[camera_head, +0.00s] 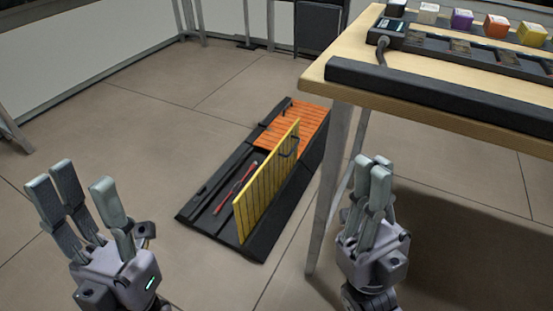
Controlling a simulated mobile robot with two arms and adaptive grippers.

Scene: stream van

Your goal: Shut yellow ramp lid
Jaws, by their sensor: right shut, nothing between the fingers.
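The yellow ramp lid (268,184) stands raised, roughly upright, on the long black ramp case (198,212) on the floor. A dark handle sits near its upper far end. The compartment left of the lid is uncovered, and a red bar-like item (236,186) lies in it. An orange slatted lid (308,119) lies flat over the far part of the case. My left gripper (85,190) is open and empty at the lower left, apart from the case. My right gripper (373,164) is shut and empty, right of the lid and in front of the table.
A wooden table (318,72) with a black front edge stands at the right; its metal leg (328,190) comes down beside the case. Several coloured boxes and a dark device (397,30) are on it. The tiled floor left of the case is clear.

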